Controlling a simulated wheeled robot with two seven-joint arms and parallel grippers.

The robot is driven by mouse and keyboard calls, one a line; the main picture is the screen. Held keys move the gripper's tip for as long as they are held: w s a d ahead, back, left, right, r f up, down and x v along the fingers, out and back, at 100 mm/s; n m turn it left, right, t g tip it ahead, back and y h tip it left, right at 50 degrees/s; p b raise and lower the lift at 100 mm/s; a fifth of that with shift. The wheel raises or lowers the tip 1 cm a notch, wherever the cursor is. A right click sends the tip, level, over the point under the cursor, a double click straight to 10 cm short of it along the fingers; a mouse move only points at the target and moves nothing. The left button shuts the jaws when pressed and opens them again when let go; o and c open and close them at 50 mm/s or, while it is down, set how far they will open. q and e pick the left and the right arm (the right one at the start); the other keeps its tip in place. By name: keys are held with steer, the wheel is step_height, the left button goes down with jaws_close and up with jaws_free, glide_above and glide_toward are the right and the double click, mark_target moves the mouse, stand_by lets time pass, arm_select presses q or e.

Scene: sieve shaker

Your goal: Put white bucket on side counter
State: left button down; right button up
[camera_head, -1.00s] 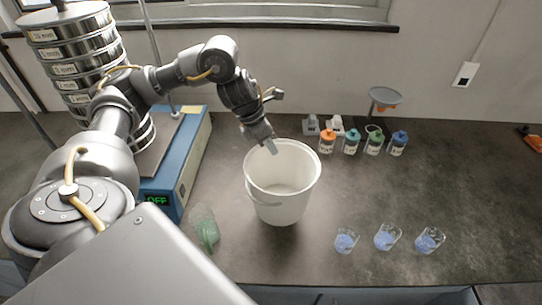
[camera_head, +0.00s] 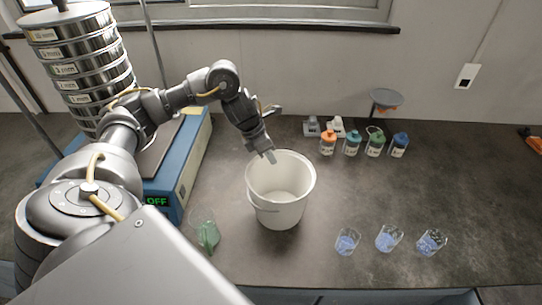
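The white bucket (camera_head: 281,213) is upright at the middle of the dark counter (camera_head: 330,190), right of the blue shaker base. It looks empty, and its wire handle hangs down at the front. My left gripper (camera_head: 269,156) is at the bucket's back-left rim, with one finger showing inside the rim. It appears shut on the rim; the outer finger is hidden. The bucket's bottom is at or just above the counter; I cannot tell whether it touches. My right gripper is out of view.
A stack of sieves (camera_head: 85,70) and the blue shaker base (camera_head: 192,165) stand left. A green-filled beaker (camera_head: 207,235) is front-left of the bucket. Several bottles (camera_head: 352,144) stand behind right; beakers with blue contents (camera_head: 388,239) are at front right.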

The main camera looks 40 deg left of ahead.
arm_select(q)
steer(key=shift+f, duration=0.2)
steer(key=c, duration=1.6)
jaws_free()
steer(key=shift+c, duration=0.2)
steer(key=shift+r, duration=0.5)
steer(key=p+v, duration=0.2)
steer(key=v, duration=0.9)
steer(key=shift+s+a+r, duration=0.15)
